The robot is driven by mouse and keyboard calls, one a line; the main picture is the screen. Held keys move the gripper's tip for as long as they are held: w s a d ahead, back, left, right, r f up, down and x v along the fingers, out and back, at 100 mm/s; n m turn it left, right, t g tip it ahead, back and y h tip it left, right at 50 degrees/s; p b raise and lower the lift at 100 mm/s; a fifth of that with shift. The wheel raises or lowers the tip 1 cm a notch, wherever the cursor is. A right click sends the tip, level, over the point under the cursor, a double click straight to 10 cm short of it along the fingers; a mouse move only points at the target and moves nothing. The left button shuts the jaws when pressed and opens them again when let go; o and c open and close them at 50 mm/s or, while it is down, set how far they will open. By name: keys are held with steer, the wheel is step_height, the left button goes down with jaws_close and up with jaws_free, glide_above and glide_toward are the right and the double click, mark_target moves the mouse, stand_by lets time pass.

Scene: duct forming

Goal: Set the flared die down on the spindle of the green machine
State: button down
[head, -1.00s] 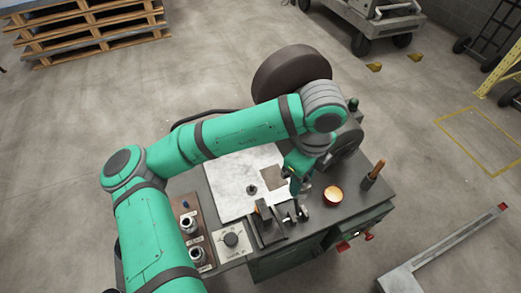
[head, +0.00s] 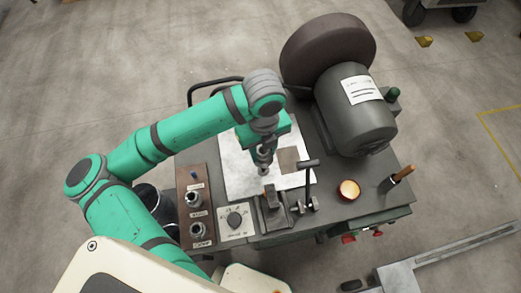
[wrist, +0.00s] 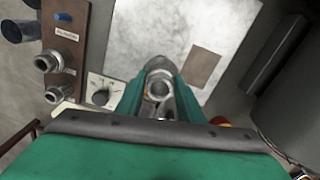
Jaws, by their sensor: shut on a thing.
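My gripper (head: 264,158) points down over the white sheet on the green machine's dark top (head: 335,205). In the wrist view, its two green fingers (wrist: 158,100) are shut on a grey metal ring-shaped piece, the flared die (wrist: 159,89). The die also shows small under the fingers in the head view (head: 264,169). A rounded grey metal part (wrist: 158,64) shows just beyond the die in the wrist view. The spindle is not clearly seen now; the gripper and die cover that area. I cannot tell whether the die touches it.
A brown board (head: 190,216) on the left holds two metal dies and a bare blue peg (head: 193,174).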

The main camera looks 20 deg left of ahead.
mark_target(264, 167)
steer(key=shift+s+f, duration=0.15)
steer(key=shift+f, duration=0.5)
steer(key=shift+d+f, duration=0.4)
steer(key=shift+f, duration=0.25)
steer(key=shift+a+f, duration=0.25)
steer(key=shift+f, duration=2.7)
steer(key=shift+f, duration=0.25)
steer(key=c, duration=1.1)
jaws_free()
